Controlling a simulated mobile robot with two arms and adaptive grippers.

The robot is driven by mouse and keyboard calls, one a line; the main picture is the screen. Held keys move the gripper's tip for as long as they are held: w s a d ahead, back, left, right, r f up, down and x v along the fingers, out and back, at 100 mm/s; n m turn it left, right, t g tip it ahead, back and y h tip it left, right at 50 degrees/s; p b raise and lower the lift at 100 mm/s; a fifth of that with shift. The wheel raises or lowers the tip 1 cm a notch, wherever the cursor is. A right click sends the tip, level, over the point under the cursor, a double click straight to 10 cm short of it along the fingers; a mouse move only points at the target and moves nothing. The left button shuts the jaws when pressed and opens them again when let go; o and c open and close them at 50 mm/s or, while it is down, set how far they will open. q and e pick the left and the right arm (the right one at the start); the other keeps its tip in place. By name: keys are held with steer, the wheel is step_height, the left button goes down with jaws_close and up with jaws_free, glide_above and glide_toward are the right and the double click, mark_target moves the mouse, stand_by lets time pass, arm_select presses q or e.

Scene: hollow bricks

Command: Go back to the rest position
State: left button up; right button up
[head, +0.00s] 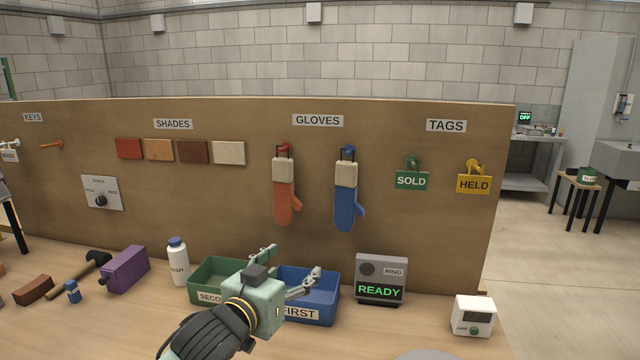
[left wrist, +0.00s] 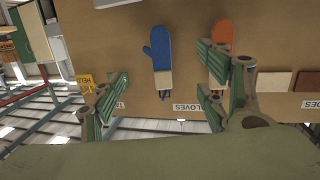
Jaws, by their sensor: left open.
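My left gripper (head: 291,268) is open and empty. In the head view it is in front of the green bin (head: 205,275) labelled SECO and the blue bin (head: 318,308) labelled FIRST, hiding part of both. In the left wrist view my left gripper (left wrist: 160,88) has its two fingers wide apart, with the board behind it. A blue glove (head: 347,205) and a red-orange glove (head: 284,200) hang from hooks on the board. Both gloves show upside down in the left wrist view, the blue one (left wrist: 160,55) between the fingers. My right gripper is not in view.
The brown pegboard (head: 420,240) stands along the back of the table. A READY display (head: 380,278), a white box (head: 472,315), a white bottle (head: 178,262) and a purple block (head: 126,268) stand on the table. SOLD (head: 411,181) and HELD (head: 474,185) tags hang at the right.

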arm_select(q)
steer(key=s+a+f+n+g+y, duration=0.1)
steer(key=s+a+f+g+y, duration=0.15)
steer(key=s+f, duration=0.65)
steer(key=s+a+f+n+g+y, duration=0.1)
steer(key=s+a+f+g, duration=0.25)
steer(key=s+f, duration=0.55)
steer(key=s+a+f+g+y, duration=0.1)
steer(key=s+a+f+g, duration=0.2)
steer(key=s+a+f, duration=0.55)
steer(key=s+a+f+g+y, duration=0.1)
steer(key=s+f+g+y, duration=0.3)
steer(key=s, duration=0.9)
step_height(320, 180, down, 24)
steer(key=f+h, duration=0.1)
steer(key=h, duration=0.1)
steer(key=s+a+f+g, duration=0.1)
steer(key=s+a+f, duration=0.1)
steer(key=s+f, duration=1.5)
steer(key=shift+s+a+f, duration=0.15)
steer(key=shift+s+a, duration=0.05)
steer(key=shift+s, duration=0.5)
